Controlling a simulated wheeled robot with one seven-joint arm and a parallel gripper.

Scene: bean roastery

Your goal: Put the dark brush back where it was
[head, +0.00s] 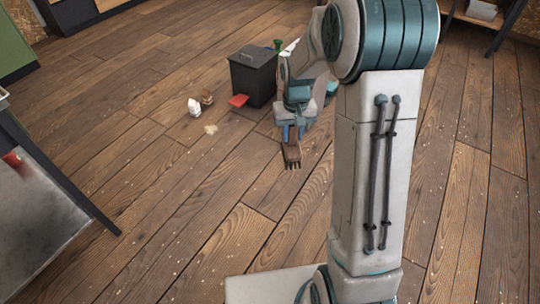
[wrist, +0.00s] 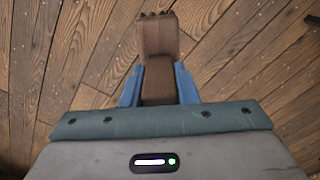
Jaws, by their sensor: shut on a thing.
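The dark brush (head: 291,153) is a brown block with short dark bristles at its far end. My gripper (head: 290,135) is shut on it, with its blue fingers on either side. In the wrist view the brush (wrist: 159,40) sticks out forward from between the blue fingers of my gripper (wrist: 158,85). In the head view it hangs above the wooden floor, bristle end downward; how far above I cannot tell.
A dark bin (head: 252,76) stands on the floor left of my gripper. A red piece (head: 238,100), a white item (head: 194,106), a brown item (head: 206,96) and a pale scrap (head: 210,129) lie near it. A dark-framed table (head: 50,170) is at the left. Open floor lies in front.

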